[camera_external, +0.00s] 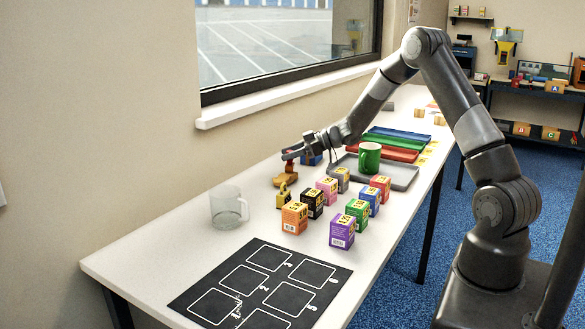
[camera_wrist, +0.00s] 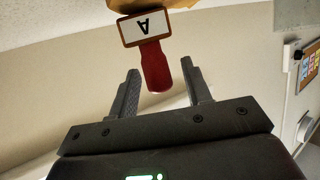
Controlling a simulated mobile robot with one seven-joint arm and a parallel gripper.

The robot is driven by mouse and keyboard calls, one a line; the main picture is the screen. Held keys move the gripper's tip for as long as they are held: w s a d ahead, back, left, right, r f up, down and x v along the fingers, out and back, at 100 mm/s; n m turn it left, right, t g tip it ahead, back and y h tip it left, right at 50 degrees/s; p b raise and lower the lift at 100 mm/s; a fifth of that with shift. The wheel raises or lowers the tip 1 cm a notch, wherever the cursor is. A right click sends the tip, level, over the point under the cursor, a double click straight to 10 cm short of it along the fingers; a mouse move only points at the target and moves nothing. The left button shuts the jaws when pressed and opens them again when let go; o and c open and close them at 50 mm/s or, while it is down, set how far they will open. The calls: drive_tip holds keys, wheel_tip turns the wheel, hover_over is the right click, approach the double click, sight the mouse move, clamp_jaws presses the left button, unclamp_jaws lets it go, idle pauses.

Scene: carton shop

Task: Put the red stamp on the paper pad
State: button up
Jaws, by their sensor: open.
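The red stamp (camera_wrist: 154,66) has a red handle and a white label with an upside-down letter A in the wrist view. My gripper (camera_wrist: 160,67) is open, with one finger on each side of the handle's end and gaps between. In the external view the stamp (camera_external: 290,168) is a small red shape at a tan wooden piece (camera_external: 286,181) near the wall side of the table. My gripper (camera_external: 288,155) is over it there. Part of a tan piece (camera_wrist: 152,6) also shows beyond the stamp in the wrist view. I cannot tell which thing is the paper pad.
A clear glass mug (camera_external: 228,208) and several small coloured cartons (camera_external: 342,230) stand nearby. A yellow object (camera_external: 283,196) is close in front of the tan piece. A green mug (camera_external: 369,158) stands on a grey tray (camera_external: 401,178). A black mat (camera_external: 262,287) lies at the near end.

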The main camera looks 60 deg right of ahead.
drive_tip(key=shift+s+r, duration=0.1)
drive_tip(key=shift+r, duration=0.15)
drive_tip(key=v, duration=1.1)
wheel_tip(320, 180, up, 12)
drive_tip(key=a+m+t+h, duration=0.2)
drive_tip(key=a+h, duration=0.1)
drive_tip(key=h, duration=0.4)
drive_tip(key=s+a+r+m+h, duration=0.3)
drive_tip(key=s+r, duration=0.1)
drive_tip(key=r, duration=0.2)
drive_tip(key=s+a+f+g+y, duration=0.1)
drive_tip(key=s+a+g, duration=0.1)
drive_tip(key=s+a, duration=0.3)
drive_tip(key=s+a+f+m+g, duration=0.1)
drive_tip(key=s+a+g, duration=0.2)
drive_tip(key=s, duration=1.1)
drive_tip(key=s+a+f+g+y, duration=0.1)
drive_tip(key=s+a+f+g, duration=0.1)
drive_tip(key=s+a, duration=0.7)
drive_tip(key=shift+s+a+g+y, duration=0.25)
drive_tip(key=shift+s+g+y, duration=0.05)
drive_tip(key=shift+s+g, duration=0.3)
